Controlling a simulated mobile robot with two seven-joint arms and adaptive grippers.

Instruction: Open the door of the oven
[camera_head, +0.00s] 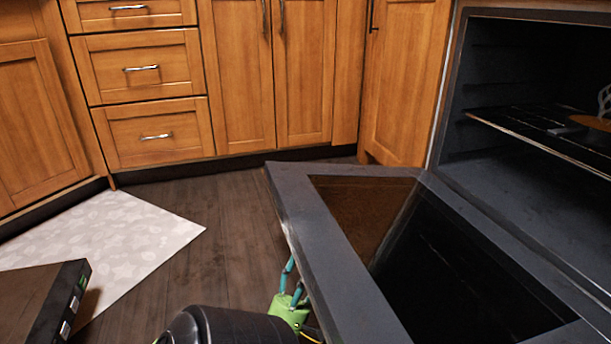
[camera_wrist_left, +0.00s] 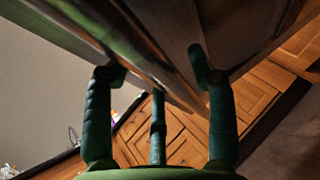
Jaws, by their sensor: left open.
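The oven (camera_head: 475,140) stands at the right with its dark cavity exposed. Its door (camera_head: 325,245) is swung far down and out, with the dark glass inner side facing up. My left gripper (camera_head: 291,281), green with teal fingers, is at the outer edge of the door, low and partly hidden by it. In the left wrist view, the gripper's spread fingers (camera_wrist_left: 155,78) are close to the underside of a long, blurred panel that appears to be the door (camera_wrist_left: 180,35). I cannot tell whether they touch it. The door handle is not clearly seen. My right gripper is out of view.
A rack (camera_head: 545,142) inside the oven carries an orange item (camera_head: 592,122) at the right edge. Wooden cabinets (camera_head: 240,75) and drawers (camera_head: 145,82) line the back. A pale patterned mat (camera_head: 120,235) lies on the dark floor (camera_head: 230,210), which is clear left of the door.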

